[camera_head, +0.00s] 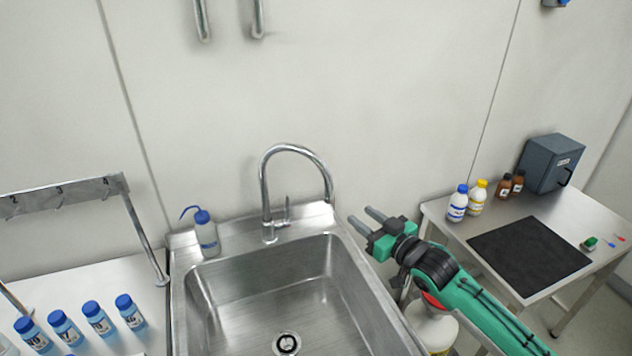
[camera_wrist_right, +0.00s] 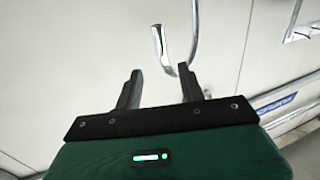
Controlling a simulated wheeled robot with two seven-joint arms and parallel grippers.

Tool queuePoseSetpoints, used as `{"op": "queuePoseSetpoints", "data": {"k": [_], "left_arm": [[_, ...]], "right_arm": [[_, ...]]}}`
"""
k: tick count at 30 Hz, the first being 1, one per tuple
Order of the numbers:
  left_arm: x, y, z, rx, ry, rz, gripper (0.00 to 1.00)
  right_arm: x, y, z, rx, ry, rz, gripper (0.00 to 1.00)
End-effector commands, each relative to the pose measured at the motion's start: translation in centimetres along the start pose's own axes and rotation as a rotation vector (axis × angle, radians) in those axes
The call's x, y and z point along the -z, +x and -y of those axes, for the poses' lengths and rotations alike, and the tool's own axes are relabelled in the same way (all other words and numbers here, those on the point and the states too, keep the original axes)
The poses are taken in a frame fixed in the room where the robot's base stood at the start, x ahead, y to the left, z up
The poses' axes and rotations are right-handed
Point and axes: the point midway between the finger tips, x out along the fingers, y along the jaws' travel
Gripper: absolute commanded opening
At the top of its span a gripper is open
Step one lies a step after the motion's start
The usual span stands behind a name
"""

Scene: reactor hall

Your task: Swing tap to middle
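The chrome tap (camera_head: 264,190) stands at the back of the steel sink (camera_head: 357,280). Its arched spout bends over to the right, with the outlet end (camera_head: 329,190) above the sink's right back corner. A small lever stands beside the tap's base. My right gripper (camera_head: 363,217) is at the right of the sink, fingers apart and empty, pointing left and up towards the spout end, not touching it. In the right wrist view the two open fingers (camera_wrist_right: 160,82) show with the spout end (camera_wrist_right: 160,45) beyond and between them. My left gripper is not in view.
A wash bottle (camera_head: 206,235) stands at the sink's back left corner. Several blue-capped bottles (camera_head: 96,318) are on the left bench under a numbered rack (camera_head: 60,197). The right table (camera_head: 440,212) holds bottles, a black mat (camera_head: 528,255) and a grey box (camera_head: 551,163).

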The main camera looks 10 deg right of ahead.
Motion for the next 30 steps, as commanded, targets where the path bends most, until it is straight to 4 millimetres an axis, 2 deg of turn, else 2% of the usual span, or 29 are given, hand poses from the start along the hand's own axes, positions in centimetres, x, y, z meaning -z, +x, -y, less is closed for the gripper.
{"op": "queuePoseSetpoints", "data": {"k": [5,13,17,21,25,30], "left_arm": [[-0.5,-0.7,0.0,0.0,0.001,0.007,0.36],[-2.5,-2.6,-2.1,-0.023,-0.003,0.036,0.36],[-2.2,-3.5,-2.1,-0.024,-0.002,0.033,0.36],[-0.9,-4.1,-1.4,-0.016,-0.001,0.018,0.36],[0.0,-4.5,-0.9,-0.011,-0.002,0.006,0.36],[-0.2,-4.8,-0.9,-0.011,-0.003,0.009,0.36]], "right_arm": [[0.3,1.3,-0.1,0.0,0.001,-0.003,0.4],[0.5,6.2,0.0,0.0,0.0,-0.002,0.4],[0.5,8.7,0.0,0.0,-0.001,-0.002,0.4],[0.5,10.9,0.0,0.0,0.0,-0.002,0.4],[0.3,12.4,-0.1,0.0,0.0,-0.002,0.4],[0.1,13.6,0.0,0.0,-0.001,0.0,0.4]]}}
